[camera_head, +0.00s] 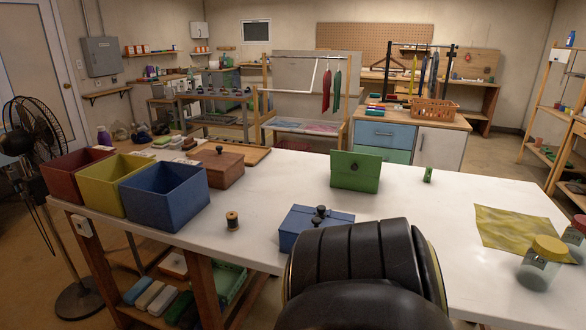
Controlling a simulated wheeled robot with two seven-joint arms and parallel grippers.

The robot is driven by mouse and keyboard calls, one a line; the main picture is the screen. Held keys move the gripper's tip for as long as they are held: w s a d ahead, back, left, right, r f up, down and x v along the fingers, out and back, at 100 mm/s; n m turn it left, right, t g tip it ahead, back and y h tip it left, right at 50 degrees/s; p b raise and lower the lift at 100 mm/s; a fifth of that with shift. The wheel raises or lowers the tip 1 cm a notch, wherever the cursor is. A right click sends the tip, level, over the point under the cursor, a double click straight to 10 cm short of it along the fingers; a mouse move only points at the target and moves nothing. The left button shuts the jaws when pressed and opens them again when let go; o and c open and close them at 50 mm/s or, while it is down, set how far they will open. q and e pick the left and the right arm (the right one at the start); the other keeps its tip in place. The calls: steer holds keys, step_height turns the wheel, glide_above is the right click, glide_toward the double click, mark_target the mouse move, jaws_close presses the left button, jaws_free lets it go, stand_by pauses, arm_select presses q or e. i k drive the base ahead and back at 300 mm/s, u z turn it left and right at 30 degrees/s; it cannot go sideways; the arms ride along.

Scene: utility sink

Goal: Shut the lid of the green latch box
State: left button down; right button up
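The green latch box (356,183) stands on the white table, right of centre and toward its far edge. Its upper green panel appears raised, as an open lid, but the box is small in view and the exact lid angle is hard to tell. A dark round knob shows in the middle of its green face. The inside of the box is not visible. Neither of my grippers is in view. A large black ribbed part, apparently my own arm, fills the bottom centre, in front of the near table edge and apart from the green box in the picture.
A blue box (300,232) with dark knobs sits nearer me, partly hidden. A small green piece (427,174) stands right of the green box. Open bins, a wooden box (220,171) and a spool (232,220) are left; a yellow cloth (515,231) and jars (541,262) right.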

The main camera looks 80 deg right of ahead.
mark_target(339, 160)
steer(key=i, duration=1.25)
steer(key=z, duration=4.05)
